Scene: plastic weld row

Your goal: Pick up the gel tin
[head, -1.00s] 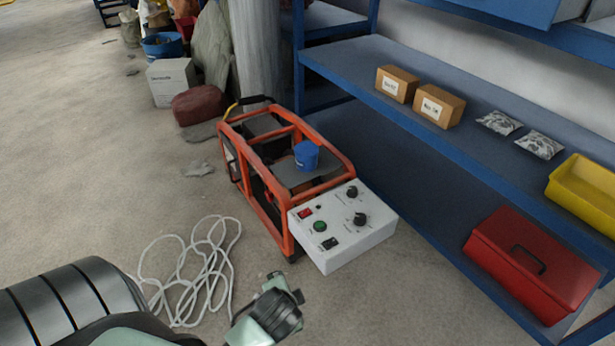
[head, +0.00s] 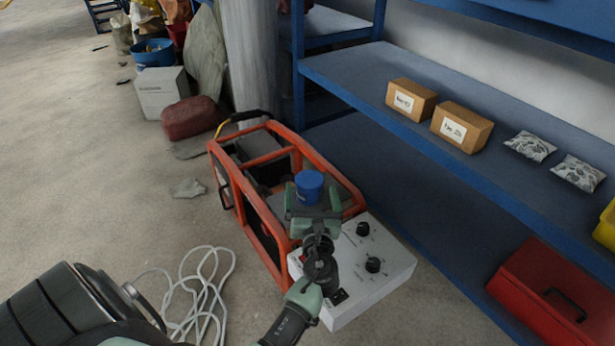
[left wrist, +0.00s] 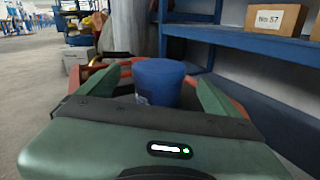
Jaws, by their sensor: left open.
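The gel tin, a small blue cylinder (head: 309,186), stands upright on top of the orange-framed machine (head: 240,190). In the left wrist view the blue tin (left wrist: 160,80) is straight ahead, between the two green fingers. My left gripper (head: 311,203) is open, just on the near side of the tin, with its fingers pointing at it. The fingers appear to reach either side of the tin's near part; whether they touch it I cannot tell. The gripper hides the tin's lower part in the head view. My right gripper is not in view.
A white control box (head: 375,275) with knobs sits at the machine's near end, under my left arm. Blue shelving (head: 440,140) with cartons (head: 462,127) and a red toolbox (head: 545,290) stands to the right. A white cable (head: 200,300) lies on the floor at left.

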